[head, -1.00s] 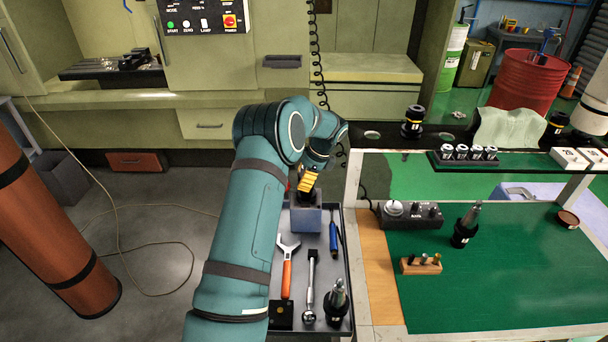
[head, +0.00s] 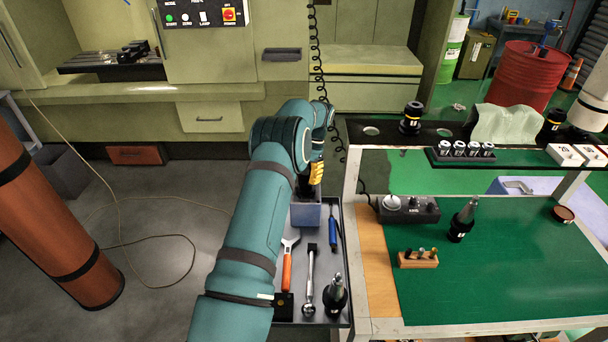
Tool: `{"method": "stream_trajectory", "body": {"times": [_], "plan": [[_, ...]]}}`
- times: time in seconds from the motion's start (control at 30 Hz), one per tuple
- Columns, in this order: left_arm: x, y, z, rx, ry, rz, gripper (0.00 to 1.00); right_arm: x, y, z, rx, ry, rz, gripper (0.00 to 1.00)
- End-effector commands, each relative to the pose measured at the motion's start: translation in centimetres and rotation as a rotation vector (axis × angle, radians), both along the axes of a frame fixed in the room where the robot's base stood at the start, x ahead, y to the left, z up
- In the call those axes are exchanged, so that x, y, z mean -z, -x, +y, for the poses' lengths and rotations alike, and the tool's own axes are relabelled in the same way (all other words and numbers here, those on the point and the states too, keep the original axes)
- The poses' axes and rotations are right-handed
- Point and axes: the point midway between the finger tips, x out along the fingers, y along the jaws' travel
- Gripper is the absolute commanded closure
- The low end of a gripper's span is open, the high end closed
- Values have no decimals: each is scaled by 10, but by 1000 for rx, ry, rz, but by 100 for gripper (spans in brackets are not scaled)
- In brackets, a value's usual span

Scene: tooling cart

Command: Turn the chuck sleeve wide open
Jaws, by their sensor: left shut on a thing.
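My left gripper (head: 317,174) shows only as a yellow ribbed part below the teal wrist. It is shut at the top of a dark chuck (head: 305,194), which stands upright in a grey-blue block (head: 306,214) on the tray. The sleeve itself is mostly hidden by the gripper and wrist, so how far it is turned cannot be seen. My right gripper is not in view.
The grey tray (head: 325,262) also holds an orange-handled wrench (head: 287,268), a ratchet (head: 310,285), a blue screwdriver (head: 333,232) and a black tool holder (head: 336,297). A green-topped bench (head: 500,275) with a control box (head: 408,209) stands close on the right.

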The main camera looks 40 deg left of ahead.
Motion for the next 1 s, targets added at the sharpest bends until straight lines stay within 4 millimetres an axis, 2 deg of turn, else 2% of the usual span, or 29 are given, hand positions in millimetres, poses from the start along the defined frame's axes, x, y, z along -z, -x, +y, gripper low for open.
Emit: {"method": "stream_trajectory", "body": {"times": [1.0], "plan": [[0,-3,-5,-963,1,3,84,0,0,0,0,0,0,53]]}}
